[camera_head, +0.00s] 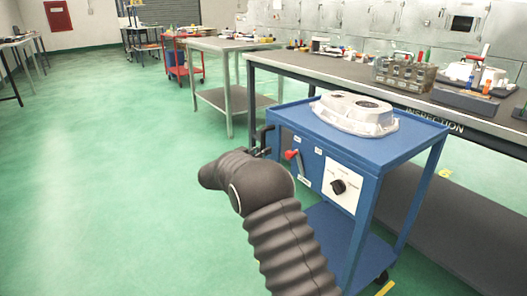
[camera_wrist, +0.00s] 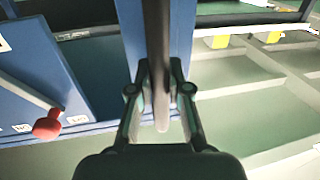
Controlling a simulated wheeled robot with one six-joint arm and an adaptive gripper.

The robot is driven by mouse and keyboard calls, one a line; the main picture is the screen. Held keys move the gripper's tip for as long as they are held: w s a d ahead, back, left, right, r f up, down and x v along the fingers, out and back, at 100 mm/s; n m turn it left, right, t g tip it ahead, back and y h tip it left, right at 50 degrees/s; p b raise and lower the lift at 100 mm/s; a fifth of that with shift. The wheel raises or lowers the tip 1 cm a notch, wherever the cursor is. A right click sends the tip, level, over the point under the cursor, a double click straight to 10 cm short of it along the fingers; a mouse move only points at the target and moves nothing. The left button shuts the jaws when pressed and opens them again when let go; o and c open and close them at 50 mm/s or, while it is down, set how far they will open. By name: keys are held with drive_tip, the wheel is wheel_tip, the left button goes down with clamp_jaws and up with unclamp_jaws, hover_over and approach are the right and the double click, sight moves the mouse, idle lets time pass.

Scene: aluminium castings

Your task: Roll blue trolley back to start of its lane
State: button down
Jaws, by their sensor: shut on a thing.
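The blue trolley (camera_head: 400,146) stands beside the inspection bench, with an aluminium casting (camera_head: 356,113) on its top. Its side panel carries a red-knobbed lever (camera_head: 291,155) and a black dial (camera_head: 338,187) on a white plate. My gripper (camera_head: 262,146) is at the trolley's left corner, at its dark handle. In the wrist view my gripper (camera_wrist: 160,98) is shut on the dark upright handle bar (camera_wrist: 158,45), with the blue post behind it. The red knob (camera_wrist: 47,125) shows at left there. My arm hides part of the trolley's lower left side.
The long inspection bench (camera_head: 300,66) runs behind and right of the trolley, bearing a rack (camera_head: 404,74) and small parts. A grey table (camera_head: 225,44) and a red trolley (camera_head: 178,70) stand farther back. Green floor at left is open. Yellow floor marks (camera_head: 385,288) show near the trolley's base.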

drive_tip(key=c, duration=1.1)
unclamp_jaws()
drive_tip(key=shift+w+a+r, duration=0.1)
drive_tip(key=shift+w+a, duration=0.05)
drive_tip(key=shift+w, duration=0.1)
drive_tip(key=shift+s+a, duration=0.1)
drive_tip(key=shift+s, duration=0.05)
drive_tip(key=v, duration=1.1)
drive_tip(key=shift+s+a, duration=0.25)
drive_tip(key=shift+s, duration=0.1)
